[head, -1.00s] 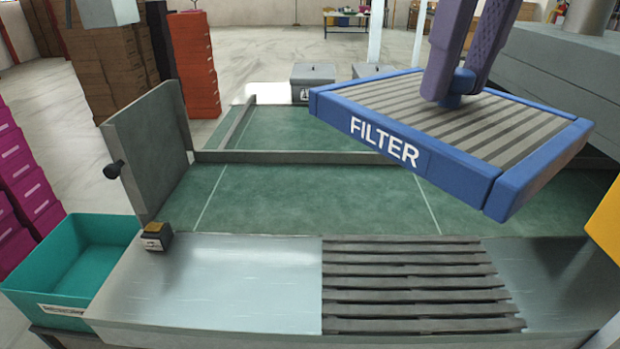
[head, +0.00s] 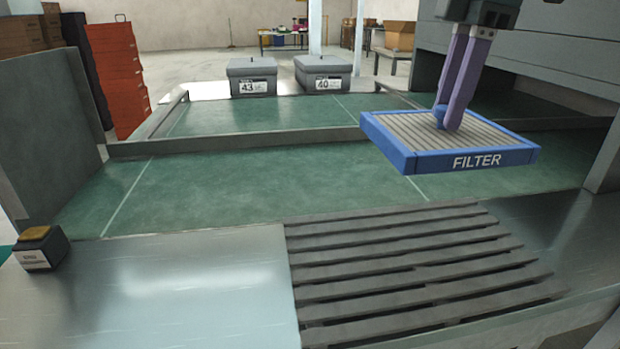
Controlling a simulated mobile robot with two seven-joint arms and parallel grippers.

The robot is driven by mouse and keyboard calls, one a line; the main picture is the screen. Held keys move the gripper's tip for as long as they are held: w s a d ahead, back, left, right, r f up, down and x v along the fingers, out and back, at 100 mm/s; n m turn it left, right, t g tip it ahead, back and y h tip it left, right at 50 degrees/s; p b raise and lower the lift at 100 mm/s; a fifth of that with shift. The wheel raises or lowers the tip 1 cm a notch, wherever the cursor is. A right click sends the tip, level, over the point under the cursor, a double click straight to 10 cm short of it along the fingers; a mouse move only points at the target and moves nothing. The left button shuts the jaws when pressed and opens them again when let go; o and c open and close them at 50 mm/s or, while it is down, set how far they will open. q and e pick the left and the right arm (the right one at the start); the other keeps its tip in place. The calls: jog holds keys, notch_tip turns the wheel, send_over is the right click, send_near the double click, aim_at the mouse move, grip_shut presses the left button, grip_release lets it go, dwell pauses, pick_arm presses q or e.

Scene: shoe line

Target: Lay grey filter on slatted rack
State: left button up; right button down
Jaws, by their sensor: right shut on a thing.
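The grey filter (head: 407,128) has a blue frame marked FILTER and a grey pleated top. It hangs level or nearly so in the head view, right of centre, over the green belt behind the rack. My right gripper (head: 440,118), with purple fingers, is shut on a blue knob at the middle of the filter's top. The slatted rack (head: 400,262) is set in the metal counter at the front, right of centre. Its dark slats are bare. The filter is apart from the rack, beyond its far edge. My left gripper is not in view.
A metal counter (head: 190,290) is clear left of the rack. A small block with a yellow top (head: 40,248) stands at its left end. A low rail (head: 240,141) crosses the green belt (head: 250,185). Grey boxes marked 43 (head: 253,77) and 40 (head: 322,74) stand behind.

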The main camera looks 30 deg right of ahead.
aim_at(452, 143)
notch_tip(452, 143, down, 17)
jog(key=b, duration=0.4)
jog(key=shift+a+f, duration=0.1)
jog(key=shift+f, duration=0.15)
jog(key=shift+f, duration=0.1)
jog(key=c, duration=0.6)
grip_release()
jog(key=r+p, duration=0.1)
jog(key=r, duration=0.2)
jog(key=d+r+p, duration=0.1)
jog(key=r, duration=0.3)
jog(key=r+p, duration=0.1)
jog(key=r, duration=0.3)
jog(key=shift+s+d+r, duration=0.15)
jog(key=shift+s+r, duration=0.05)
jog(key=shift+s, duration=0.1)
jog(key=shift+r, duration=0.4)
